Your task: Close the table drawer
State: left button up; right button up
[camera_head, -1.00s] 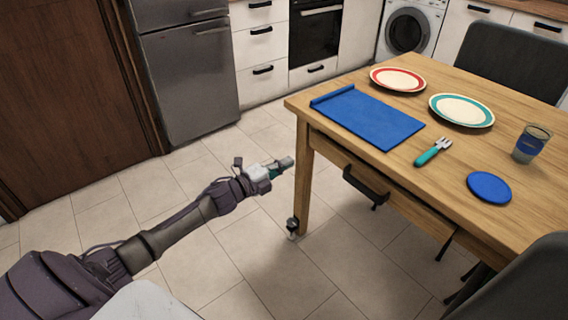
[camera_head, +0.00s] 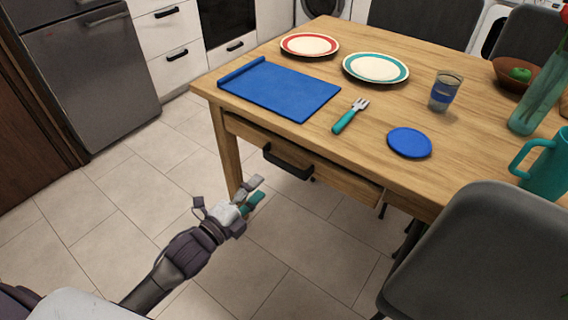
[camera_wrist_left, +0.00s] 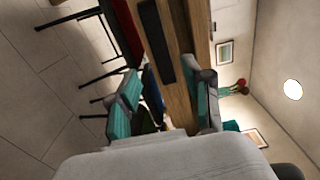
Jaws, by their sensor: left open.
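The wooden table drawer (camera_head: 335,185) is under the near edge of the table (camera_head: 300,135). Its front stands a little out from the table edge, so it looks partly open. Its dark bar handle (camera_head: 288,160) faces me. My left gripper (camera_head: 256,190) is open and empty, low in front of the drawer, below and left of the handle, and apart from it. In the left wrist view the teal-padded fingers (camera_wrist_left: 162,104) are spread. Beyond them a dark bar that looks like the handle (camera_wrist_left: 157,42) shows on the wood. My right gripper is not in view.
A blue mat (camera_head: 280,92), two plates, a fork (camera_head: 350,116), a blue disc (camera_head: 410,142) and a glass (camera_head: 446,91) lie or stand on the table. A grey chair (camera_head: 465,255) stands at the right. The tiled floor at the left is clear.

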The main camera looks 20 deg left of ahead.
aim_at(281, 165)
pick_arm(q)
jog(key=b+x, duration=0.1)
jog(key=x, duration=0.8)
jog(key=shift+w+d+f, duration=0.1)
jog(key=shift+w, duration=0.25)
jog(key=shift+w+d, duration=0.2)
jog(key=shift+w, duration=0.3)
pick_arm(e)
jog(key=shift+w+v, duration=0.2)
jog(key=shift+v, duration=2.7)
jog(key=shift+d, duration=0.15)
pick_arm(q)
grip_shut()
